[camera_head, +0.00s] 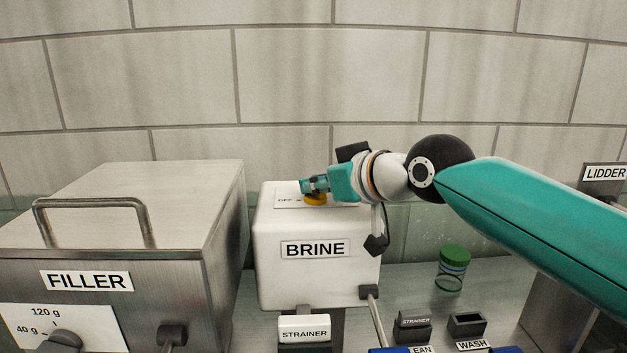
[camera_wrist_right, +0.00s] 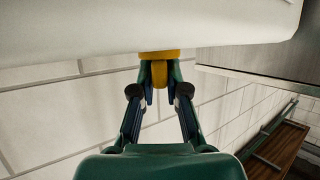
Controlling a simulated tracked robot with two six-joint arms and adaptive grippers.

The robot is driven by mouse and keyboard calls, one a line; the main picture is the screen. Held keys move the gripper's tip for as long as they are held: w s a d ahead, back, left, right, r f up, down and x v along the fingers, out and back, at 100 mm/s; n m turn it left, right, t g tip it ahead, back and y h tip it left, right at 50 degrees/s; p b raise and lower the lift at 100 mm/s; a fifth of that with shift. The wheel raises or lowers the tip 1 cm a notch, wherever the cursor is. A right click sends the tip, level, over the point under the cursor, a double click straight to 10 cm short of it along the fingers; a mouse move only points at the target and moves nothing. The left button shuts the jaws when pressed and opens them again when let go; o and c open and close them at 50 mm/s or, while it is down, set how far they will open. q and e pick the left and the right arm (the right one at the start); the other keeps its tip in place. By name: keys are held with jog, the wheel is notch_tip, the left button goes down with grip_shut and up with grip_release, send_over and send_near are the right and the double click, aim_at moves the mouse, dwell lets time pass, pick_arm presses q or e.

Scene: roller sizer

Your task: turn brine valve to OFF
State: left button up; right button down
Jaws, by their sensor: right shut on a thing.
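The white brine box (camera_head: 315,268) with the label BRINE stands in the middle of the head view. On its top is a white plate (camera_head: 287,200) with the word OFF at its left. The yellow brine valve (camera_head: 316,199) sits on this plate, partly hidden by my right gripper (camera_head: 308,186). The right gripper reaches in from the right and is shut on the valve. In the right wrist view the fingers (camera_wrist_right: 159,90) close on the yellow valve handle (camera_wrist_right: 160,56), next to the white box surface (camera_wrist_right: 90,25). My left gripper is not in view.
A metal FILLER box (camera_head: 120,235) with a handle stands at the left. A green-lidded jar (camera_head: 453,268) stands on the counter to the right. STRAINER (camera_head: 304,330) and WASH (camera_head: 467,326) holders are in front. A LIDDER sign (camera_head: 604,173) is at the right.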

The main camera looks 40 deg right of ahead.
jog(key=shift+n+y, duration=0.7)
jog(key=c, duration=1.2)
grip_release()
jog(key=shift+w, duration=0.1)
jog(key=v, duration=1.2)
jog(key=shift+r, duration=0.1)
